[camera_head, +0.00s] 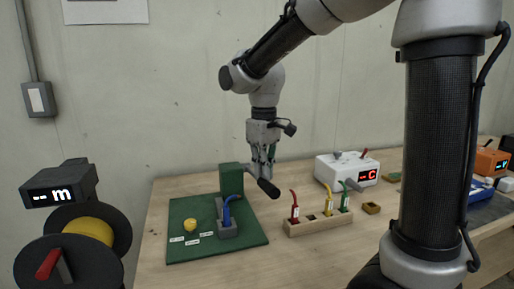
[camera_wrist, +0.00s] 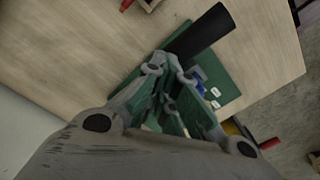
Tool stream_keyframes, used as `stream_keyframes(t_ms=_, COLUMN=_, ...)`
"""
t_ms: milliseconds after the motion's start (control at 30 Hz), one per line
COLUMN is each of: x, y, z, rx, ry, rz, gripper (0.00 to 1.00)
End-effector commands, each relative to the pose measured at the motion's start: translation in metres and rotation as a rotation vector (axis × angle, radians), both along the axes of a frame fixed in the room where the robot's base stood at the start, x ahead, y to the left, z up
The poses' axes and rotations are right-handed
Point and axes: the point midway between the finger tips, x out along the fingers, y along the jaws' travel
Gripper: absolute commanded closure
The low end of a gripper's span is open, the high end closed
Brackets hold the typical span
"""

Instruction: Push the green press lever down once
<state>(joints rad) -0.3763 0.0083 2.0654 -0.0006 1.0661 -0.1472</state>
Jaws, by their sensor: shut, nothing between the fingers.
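A green press (camera_head: 231,178) stands at the back of a dark green base board (camera_head: 190,248) on the wooden table. Its lever ends in a thick black handle (camera_head: 264,186) that slants down to the right; the handle also shows in the wrist view (camera_wrist: 203,32). My gripper (camera_head: 263,170) points down, shut and empty, over the lever beside the green block. In the head view its fingertips overlap the lever near the handle. I cannot tell whether they touch it. The fingers hide part of the lever arm.
On the board are a yellow knob (camera_head: 190,225), a grey block with a blue handle (camera_head: 227,212) and small labels. To the right stand a wooden rack (camera_head: 318,224) with coloured tools and a white box (camera_head: 345,170) with a red display. A cable reel is at left.

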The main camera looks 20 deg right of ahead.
Motion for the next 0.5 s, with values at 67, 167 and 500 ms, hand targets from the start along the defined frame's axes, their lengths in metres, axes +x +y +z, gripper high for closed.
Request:
stream_keyframes(t_ms=67, x=-0.001, y=0.000, z=0.005, rx=0.000, ry=0.004, rz=-0.001, gripper=1.00)
stream_keyframes(t_ms=167, x=-0.001, y=0.000, z=0.013, rx=0.001, ry=0.003, rz=-0.001, gripper=1.00)
stream_keyframes(t_ms=500, x=-0.001, y=0.000, z=0.040, rx=0.000, ry=0.004, rz=0.000, gripper=1.00)
